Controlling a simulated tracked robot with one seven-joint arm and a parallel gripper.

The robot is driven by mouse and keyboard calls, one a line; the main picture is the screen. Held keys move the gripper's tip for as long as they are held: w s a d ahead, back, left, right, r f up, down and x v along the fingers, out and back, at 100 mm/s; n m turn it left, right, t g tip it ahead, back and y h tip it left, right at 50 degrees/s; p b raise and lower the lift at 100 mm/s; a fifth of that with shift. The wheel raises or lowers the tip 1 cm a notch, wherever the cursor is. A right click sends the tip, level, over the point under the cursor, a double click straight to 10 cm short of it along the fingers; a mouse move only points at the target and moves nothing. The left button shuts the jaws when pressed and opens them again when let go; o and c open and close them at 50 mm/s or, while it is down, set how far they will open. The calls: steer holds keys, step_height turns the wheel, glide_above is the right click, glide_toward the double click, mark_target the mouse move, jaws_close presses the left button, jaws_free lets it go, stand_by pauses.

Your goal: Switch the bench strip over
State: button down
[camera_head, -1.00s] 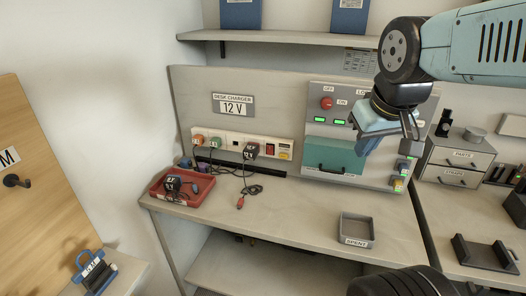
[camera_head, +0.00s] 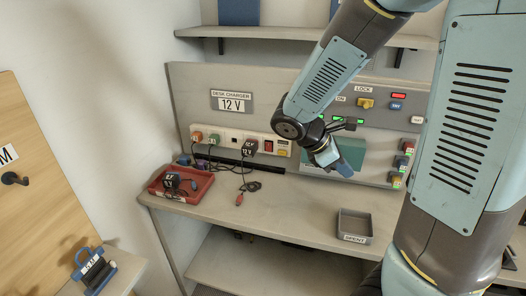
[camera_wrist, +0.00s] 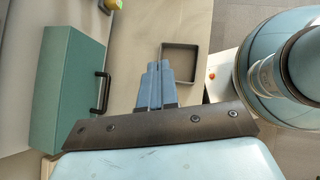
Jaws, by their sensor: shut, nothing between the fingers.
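The white bench strip (camera_head: 231,143) runs along the backboard under the "DESK CHARGER 12 V" sign (camera_head: 232,102). A dark adapter labelled 12 V (camera_head: 250,147) sits in it near the right, beside a red switch (camera_head: 268,146). A dark adapter (camera_head: 171,180) with a small label lies in the red tray (camera_head: 196,191). My gripper (camera_head: 346,172) is over the bench before the teal box, right of the strip; in the wrist view its blue fingers (camera_wrist: 156,72) are shut and empty.
The teal box (camera_head: 350,155) with a black handle shows at the left of the wrist view (camera_wrist: 68,85). A grey "SPENT" tray (camera_head: 355,225) stands at the bench's front right. A cable with a red end (camera_head: 239,199) lies on the bench.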

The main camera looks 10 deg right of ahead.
mark_target(268, 144)
steer(key=w+a+f+n+t+h, duration=0.6)
steer(key=w+a+n+t, duration=0.25)
steer(key=n, duration=0.75)
steer(key=w+a+f+n+t+y, duration=0.1)
steer(key=a+f+n+t+y, duration=0.1)
steer(key=a+n+t, duration=0.1)
steer(key=w+a+f+n+t+y, duration=0.1)
steer(key=a+f+n+t+y, duration=0.1)
steer(key=a+n+t, duration=0.2)
steer(key=w+a+f+n+t+y, duration=0.1)
steer(key=a+f+n+t+y, duration=0.1)
steer(key=a+n, duration=0.5)
steer(key=shift+w+f+n+t+y, duration=0.15)
steer(key=shift+f+n+t+y, duration=0.1)
steer(key=shift+n+t, duration=0.45)
steer(key=shift+w+f+n+t+y, duration=0.2)
steer(key=shift+n+t, duration=0.25)
steer(key=shift+n, duration=0.45)
steer(key=shift+s+r, duration=0.1)
steer(key=x, duration=1.4)
steer(key=s+a, duration=0.5)
steer(key=s, duration=0.7)
steer(key=shift+s+f, duration=0.35)
steer(key=shift+f, duration=0.1)
